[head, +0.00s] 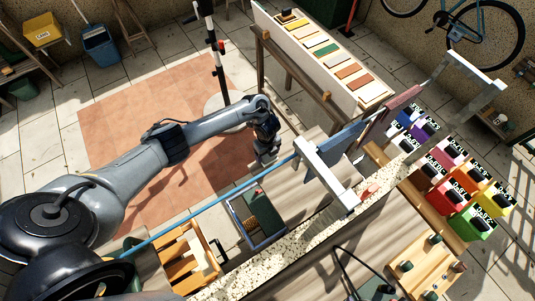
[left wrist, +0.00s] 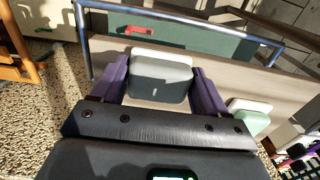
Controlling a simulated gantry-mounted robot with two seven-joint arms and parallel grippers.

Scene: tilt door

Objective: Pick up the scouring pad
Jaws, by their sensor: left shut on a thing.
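My left gripper (head: 266,152) hangs near the wooden bench in the head view, below the end of my left arm. In the left wrist view its two purple fingers (left wrist: 163,86) are closed on the sides of a dark grey block with a white layer (left wrist: 160,78), which looks like the scouring pad. The pad's underside is hidden, and I cannot make the pad out in the head view. A second, pale green pad with a white layer (left wrist: 249,117) lies to the right of my gripper, apart from it. My right gripper is not in view.
A blue-rimmed tray with a green inside (head: 243,211) is below my gripper. Wooden slatted crate (head: 188,258) stands to its left. A blue bar with a white bracket (head: 325,175) crosses close to my arm. Several coloured bins (head: 465,187) stand at the right.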

